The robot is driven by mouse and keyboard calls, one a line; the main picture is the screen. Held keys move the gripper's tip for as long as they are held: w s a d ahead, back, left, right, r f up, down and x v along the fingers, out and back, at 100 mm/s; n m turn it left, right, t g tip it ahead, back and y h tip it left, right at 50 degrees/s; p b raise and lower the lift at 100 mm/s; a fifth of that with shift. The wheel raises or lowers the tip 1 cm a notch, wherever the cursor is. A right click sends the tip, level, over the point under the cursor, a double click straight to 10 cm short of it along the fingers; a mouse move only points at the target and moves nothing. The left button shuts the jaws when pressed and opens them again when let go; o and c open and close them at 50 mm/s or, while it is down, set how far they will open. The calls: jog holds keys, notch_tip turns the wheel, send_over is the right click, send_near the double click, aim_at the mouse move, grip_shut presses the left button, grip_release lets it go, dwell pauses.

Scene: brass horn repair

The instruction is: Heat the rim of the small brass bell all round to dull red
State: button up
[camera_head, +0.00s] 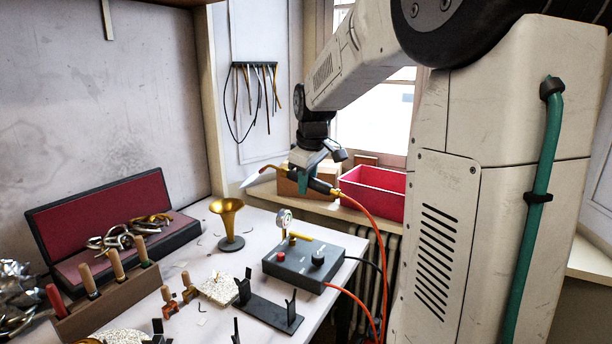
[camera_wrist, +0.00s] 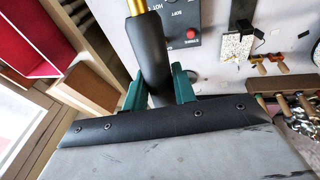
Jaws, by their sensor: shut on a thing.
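The small brass bell (camera_head: 228,219) stands upright, wide mouth up, on a dark round base on the bench. Its rim looks plain brass yellow, with no red glow visible. My gripper (camera_head: 308,180) is shut on the black handle of a torch (camera_head: 322,187), above and to the right of the bell. In the wrist view the green fingers (camera_wrist: 160,88) close on either side of the black handle (camera_wrist: 149,50). The torch's brass tube bends left, and a pale flame (camera_head: 250,181) shows at its tip, apart from the bell. The wrist view does not show the bell.
A grey control box (camera_head: 300,268) with a red button, knob and gauge sits right of the bell. An orange hose (camera_head: 371,222) hangs from the torch. A dark bracket (camera_head: 262,309), tool rack (camera_head: 110,300) and open red-lined case (camera_head: 110,215) stand around. A red bin (camera_head: 372,186) is behind.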

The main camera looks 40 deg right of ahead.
jog(key=w+a+f, duration=0.1)
jog(key=w+f, duration=0.3)
jog(key=f, duration=0.5)
jog(key=shift+w+a+f, duration=0.2)
jog(key=shift+a+f, duration=0.15)
jog(key=shift+f, duration=0.05)
jog(key=shift+s, duration=0.1)
dwell(6.6)
